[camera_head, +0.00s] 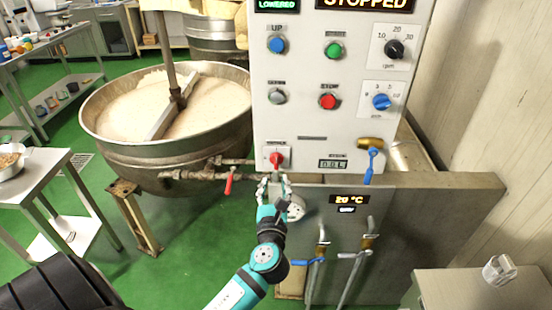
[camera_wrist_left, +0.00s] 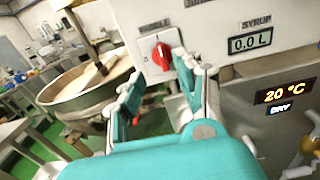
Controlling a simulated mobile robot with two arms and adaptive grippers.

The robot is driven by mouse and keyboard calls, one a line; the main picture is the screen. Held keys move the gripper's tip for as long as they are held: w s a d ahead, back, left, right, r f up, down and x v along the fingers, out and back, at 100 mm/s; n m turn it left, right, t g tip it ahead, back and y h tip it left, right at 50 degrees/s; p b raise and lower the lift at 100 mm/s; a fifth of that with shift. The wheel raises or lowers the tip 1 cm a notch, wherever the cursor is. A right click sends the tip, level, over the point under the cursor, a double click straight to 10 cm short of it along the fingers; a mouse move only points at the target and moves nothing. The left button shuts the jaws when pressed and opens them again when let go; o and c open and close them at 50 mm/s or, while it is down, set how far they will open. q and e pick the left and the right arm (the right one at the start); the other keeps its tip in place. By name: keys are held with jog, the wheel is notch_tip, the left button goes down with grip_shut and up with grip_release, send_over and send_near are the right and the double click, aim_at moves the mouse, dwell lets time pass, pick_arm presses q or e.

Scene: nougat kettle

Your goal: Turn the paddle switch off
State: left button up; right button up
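The paddle switch (camera_head: 276,159) is a red rotary knob on a small white plate at the lower left of the white control panel. It also shows in the left wrist view (camera_wrist_left: 163,56), where part of its label is hidden or cut. My left gripper (camera_head: 273,184) is just below the knob. In the left wrist view its two teal fingers (camera_wrist_left: 164,92) are spread apart with nothing between them, and the knob lies beyond the tips. The fingers look apart from the knob. My right gripper does not show.
The panel's top display (camera_head: 366,3) reads STOPPED. A large kettle (camera_head: 165,165) of pale mass stands left of the panel. A red-handled valve (camera_head: 229,181) is left of my gripper; a blue-handled valve (camera_head: 371,165) is to its right. Pipes with valves stand below right.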

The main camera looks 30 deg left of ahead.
aim_at(276, 161)
pick_arm(q)
jog(key=p+x, duration=0.1)
jog(key=x, duration=0.9)
jog(key=shift+w, duration=0.2)
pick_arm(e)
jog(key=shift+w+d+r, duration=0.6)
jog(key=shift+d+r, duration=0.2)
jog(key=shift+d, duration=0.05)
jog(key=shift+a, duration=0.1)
pick_arm(q)
grip_shut()
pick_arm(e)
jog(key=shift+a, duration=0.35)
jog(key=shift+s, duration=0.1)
